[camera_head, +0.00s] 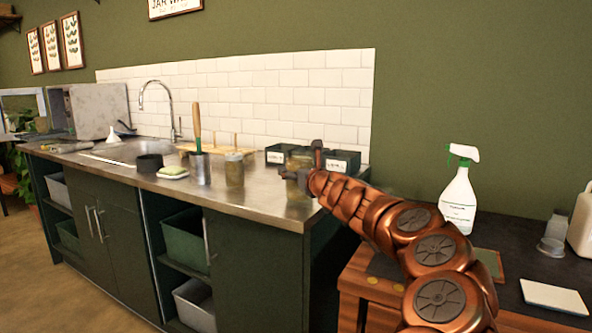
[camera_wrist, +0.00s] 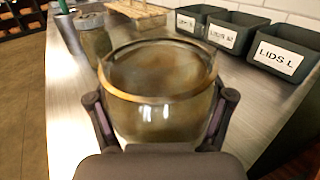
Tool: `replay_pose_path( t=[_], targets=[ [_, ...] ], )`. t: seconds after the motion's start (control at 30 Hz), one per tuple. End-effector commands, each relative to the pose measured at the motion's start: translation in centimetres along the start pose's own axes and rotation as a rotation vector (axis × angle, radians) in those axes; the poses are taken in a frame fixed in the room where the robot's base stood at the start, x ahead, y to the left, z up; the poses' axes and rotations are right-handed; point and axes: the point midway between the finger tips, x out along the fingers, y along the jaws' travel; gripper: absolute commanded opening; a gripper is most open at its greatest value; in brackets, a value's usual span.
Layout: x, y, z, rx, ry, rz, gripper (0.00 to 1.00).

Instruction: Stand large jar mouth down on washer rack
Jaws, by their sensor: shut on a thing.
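My gripper (camera_wrist: 162,115) is shut on a large glass jar (camera_wrist: 155,122), with a finger on each side of it. The jar's wide round rim faces up toward the wrist camera, and its glass looks brownish and cloudy. In the head view the jar (camera_head: 299,190) is at the right end of the steel counter, partly hidden by my gripper (camera_head: 305,172). I cannot tell whether its base touches the counter. A wooden rack with upright pegs (camera_head: 222,149) stands farther left by the tiled wall. It also shows at the top of the wrist view (camera_wrist: 140,10).
A smaller jar (camera_head: 234,170), a steel cup with a green-handled tool (camera_head: 201,168) and a sponge on a dish (camera_head: 173,171) stand left of the held jar. Dark labelled lid bins (camera_wrist: 283,52) line the wall. The sink (camera_head: 125,150) and a steel box (camera_head: 98,110) are farther left.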

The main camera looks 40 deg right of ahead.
Motion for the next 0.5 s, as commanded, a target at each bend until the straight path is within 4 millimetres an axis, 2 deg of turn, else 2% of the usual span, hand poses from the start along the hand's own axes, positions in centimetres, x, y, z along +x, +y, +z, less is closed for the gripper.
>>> replay_pose_path(
  t=[0.17, 0.2, 0.4, 0.5],
  targets=[
    [-0.01, 0.02, 0.08, 0.0, -0.001, 0.0, 0.34],
    [-0.01, 0.02, 0.08, 0.0, -0.001, 0.0, 0.81],
    [0.0, 0.03, 0.05, 0.0, 0.0, 0.001, 1.0],
    [0.0, 0.03, 0.05, 0.0, 0.0, 0.001, 1.0]
  ],
)
